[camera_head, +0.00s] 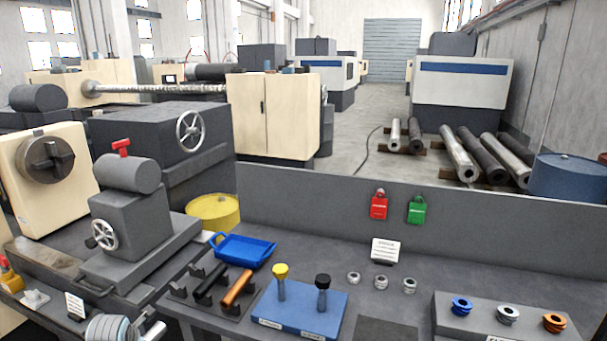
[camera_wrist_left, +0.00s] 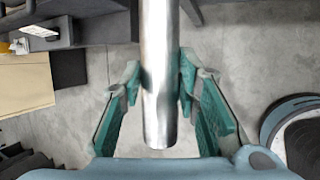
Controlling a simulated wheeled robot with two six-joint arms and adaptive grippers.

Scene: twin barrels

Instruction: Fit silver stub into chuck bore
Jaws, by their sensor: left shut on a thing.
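The silver stub (camera_wrist_left: 160,40) is a smooth, bright metal cylinder in the left wrist view. It runs from the top edge down between the fingers of my left gripper (camera_wrist_left: 161,80), which is shut on it. Its near end shows below the fingertips; its far end is out of the frame. The chuck (camera_head: 47,158) is a dark round face with jaws on the cream lathe headstock (camera_head: 22,190) at the left of the head view. Its bore cannot be made out clearly. The stub and chuck are apart. My right gripper is not in view.
A grey tailstock (camera_head: 125,205) with a handwheel stands right of the chuck. The bench holds a blue tray (camera_head: 243,250), an orange-handled tool (camera_head: 237,288), a blue stand (camera_head: 300,312) with two knobbed plugs, and several rings. Concrete floor shows beneath the gripper.

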